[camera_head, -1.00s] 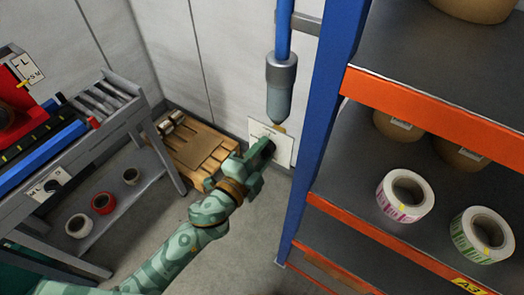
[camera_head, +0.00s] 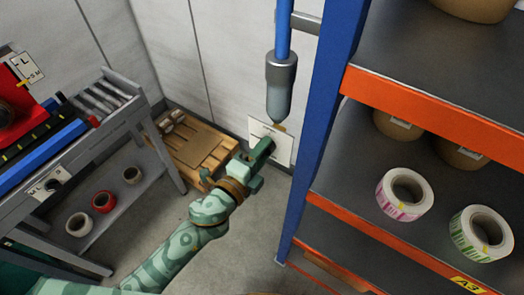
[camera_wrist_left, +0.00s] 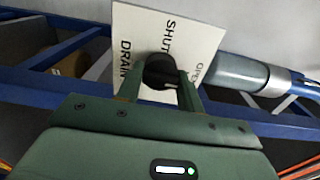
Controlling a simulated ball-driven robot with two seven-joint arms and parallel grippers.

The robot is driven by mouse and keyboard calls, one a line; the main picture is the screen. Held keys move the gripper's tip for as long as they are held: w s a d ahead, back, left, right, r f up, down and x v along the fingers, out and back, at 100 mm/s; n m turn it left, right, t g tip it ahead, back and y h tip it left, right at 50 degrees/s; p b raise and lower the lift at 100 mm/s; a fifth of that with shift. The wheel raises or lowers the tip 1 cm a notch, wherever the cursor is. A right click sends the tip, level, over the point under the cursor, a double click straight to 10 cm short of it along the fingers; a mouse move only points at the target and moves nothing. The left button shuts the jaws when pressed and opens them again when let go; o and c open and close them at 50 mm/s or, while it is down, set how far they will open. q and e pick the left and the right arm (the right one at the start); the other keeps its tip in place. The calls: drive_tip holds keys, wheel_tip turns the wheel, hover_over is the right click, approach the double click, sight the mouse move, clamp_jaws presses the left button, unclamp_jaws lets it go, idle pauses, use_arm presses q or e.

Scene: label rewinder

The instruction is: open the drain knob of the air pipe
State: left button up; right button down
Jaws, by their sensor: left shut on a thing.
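The black drain knob (camera_wrist_left: 160,72) is on a white plate (camera_wrist_left: 140,32) lettered DRAIN, SHUT and OPEN. My left gripper (camera_wrist_left: 160,88) is shut on the knob, one finger on each side of it. In the head view my left gripper (camera_head: 262,150) is in front of the plate (camera_head: 282,148) and hides the knob. The blue air pipe (camera_head: 284,30) comes down to a grey bowl (camera_head: 281,88) just above the plate. The bowl also shows at the right of the wrist view (camera_wrist_left: 238,72). The knob's exact pointing is hard to tell. My right gripper is out of view.
A blue post (camera_head: 325,110) and orange-edged shelves (camera_head: 430,115) with label rolls (camera_head: 405,195) stand close on the right. A wooden pallet (camera_head: 195,145) is on the floor behind my gripper. A grey bench (camera_head: 95,125) stands at the left.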

use_arm(q)
drive_tip(key=o, duration=1)
drive_tip(key=shift+s, duration=0.1)
drive_tip(key=b+v, duration=0.3)
drive_tip(key=v, duration=1.3)
